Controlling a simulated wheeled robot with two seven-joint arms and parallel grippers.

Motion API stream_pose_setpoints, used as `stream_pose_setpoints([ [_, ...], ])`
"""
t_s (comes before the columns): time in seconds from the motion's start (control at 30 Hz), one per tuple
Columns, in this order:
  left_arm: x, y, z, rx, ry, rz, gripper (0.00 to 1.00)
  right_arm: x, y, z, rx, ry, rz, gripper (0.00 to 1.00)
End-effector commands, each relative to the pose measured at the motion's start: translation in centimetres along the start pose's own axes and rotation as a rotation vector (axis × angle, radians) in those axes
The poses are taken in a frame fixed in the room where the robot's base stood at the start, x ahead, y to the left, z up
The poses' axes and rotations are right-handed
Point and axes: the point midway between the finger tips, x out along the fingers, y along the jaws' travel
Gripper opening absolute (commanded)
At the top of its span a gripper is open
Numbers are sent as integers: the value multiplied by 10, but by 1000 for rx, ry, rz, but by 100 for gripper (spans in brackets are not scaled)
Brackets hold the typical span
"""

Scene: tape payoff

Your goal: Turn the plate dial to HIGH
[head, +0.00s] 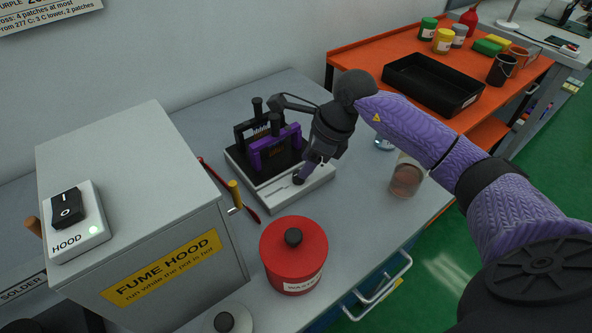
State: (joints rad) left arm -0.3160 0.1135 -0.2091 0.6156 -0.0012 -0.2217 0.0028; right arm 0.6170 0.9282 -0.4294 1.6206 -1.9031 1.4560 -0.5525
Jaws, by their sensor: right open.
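The hot plate (290,200) is a pale box with a black top, standing on the grey bench. My right gripper (306,174) reaches down over its right front part, with its fingers low at the front panel. The jaws are open. A small dark knob, apparently the dial (298,180), shows at the fingertips. I cannot tell whether the fingers touch it, and its setting is too small to read. Black and purple upright frames with handles (275,148) stand on the plate's top. My left gripper is not in view.
A grey fume hood (190,235) with a HOOD switch (68,208) stands left of the plate. A red lidded pot (293,262) is in front, and a glass jar (406,178) is to the right. An orange cart (365,50) holds a black tray (432,86).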

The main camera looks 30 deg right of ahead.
Motion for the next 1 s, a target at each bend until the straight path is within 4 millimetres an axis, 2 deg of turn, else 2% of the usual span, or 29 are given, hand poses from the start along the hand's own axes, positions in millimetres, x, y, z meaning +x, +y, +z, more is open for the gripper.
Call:
stream_pose_setpoints([
  [0.03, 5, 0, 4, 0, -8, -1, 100, 13, 1, -1, 2, 0, 3, 52],
  [0.1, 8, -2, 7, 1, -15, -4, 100, 24, 0, 0, 1, -2, 2, 52],
  [0.2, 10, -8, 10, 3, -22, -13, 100, 34, 0, 0, 0, -2, 2, 52],
  [0.47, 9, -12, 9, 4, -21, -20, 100, 35, 0, 0, 0, -1, -1, 52],
  [0.57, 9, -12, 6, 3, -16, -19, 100, 35, 0, 0, 0, -2, -1, 35],
  [0.73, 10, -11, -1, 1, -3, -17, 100, 35, 0, 0, 0, -2, -1, 0],
  [1.0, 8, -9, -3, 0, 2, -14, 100, 34, 0, 1, 9, -2, -5, 0],
])
